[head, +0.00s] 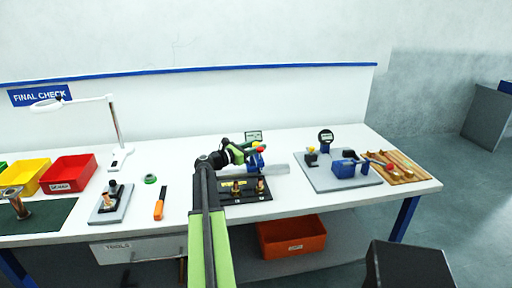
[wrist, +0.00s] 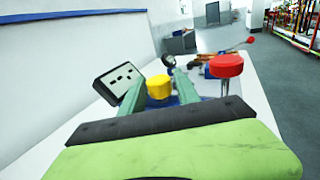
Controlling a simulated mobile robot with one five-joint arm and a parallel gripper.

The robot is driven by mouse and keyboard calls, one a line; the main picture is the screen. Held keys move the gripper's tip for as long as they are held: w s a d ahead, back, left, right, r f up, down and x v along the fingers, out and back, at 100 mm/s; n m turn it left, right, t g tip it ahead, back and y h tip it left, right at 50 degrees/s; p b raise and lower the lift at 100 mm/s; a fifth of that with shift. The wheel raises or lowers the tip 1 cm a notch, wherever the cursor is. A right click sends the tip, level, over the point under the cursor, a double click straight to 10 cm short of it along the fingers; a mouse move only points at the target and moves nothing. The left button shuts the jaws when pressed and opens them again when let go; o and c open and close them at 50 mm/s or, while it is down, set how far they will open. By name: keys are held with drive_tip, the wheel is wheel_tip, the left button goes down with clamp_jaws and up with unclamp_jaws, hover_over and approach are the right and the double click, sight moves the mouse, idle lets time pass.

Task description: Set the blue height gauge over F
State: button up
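The blue height gauge (head: 257,161) is at the bench's middle, just behind the black plate (head: 262,196) with brass-coloured parts. My gripper (head: 243,154) reaches it from the left. In the wrist view the gauge's yellow cap (wrist: 158,87) sits between my two fingers (wrist: 160,92), which look closed on the gauge. Its red knob (wrist: 226,67) shows close by on the right, and a dark-framed display (wrist: 120,82) on the left. My gripper hides much of the gauge's body and its lower edge. I cannot read a letter F in either view.
At left are a small grey stand (head: 112,207), an orange tool (head: 160,206), a lamp (head: 117,135) and red and yellow bins.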

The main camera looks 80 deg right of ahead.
drive_tip(key=v, duration=1.7)
drive_tip(key=shift+w+a, duration=0.15)
drive_tip(key=w+a+f+n+t+h, duration=0.1)
drive_tip(key=w+a+f+n+t, duration=0.15)
drive_tip(key=w+a, duration=0.7)
drive_tip(key=w+a+f+n+t, duration=0.1)
drive_tip(key=w+a+t, duration=0.3)
drive_tip(key=w+a, duration=0.55)
drive_tip(key=w+a+f+t+y, duration=0.2)
drive_tip(key=w+a+f, duration=0.25)
drive_tip(key=a, duration=0.35)
drive_tip(key=w+a+f+t+y, duration=0.2)
drive_tip(key=w+a+f, duration=0.25)
drive_tip(key=a, duration=0.35)
drive_tip(key=s+a+f+m+y, duration=0.1)
drive_tip(key=a+f+m+y, duration=0.2)
drive_tip(key=a, duration=0.7)
drive_tip(key=a+f+m+y, duration=0.4)
drive_tip(key=a+m, duration=0.2)
drive_tip(key=a, duration=0.4)
drive_tip(key=s+a+f+m+y, duration=0.1)
drive_tip(key=a+f+m+y, duration=0.2)
drive_tip(key=a, duration=0.8)
drive_tip(key=shift+s+f+m+y+p, duration=0.35)
drive_tip(key=shift+m+y, duration=0.35)
drive_tip(key=shift+m, duration=0.35)
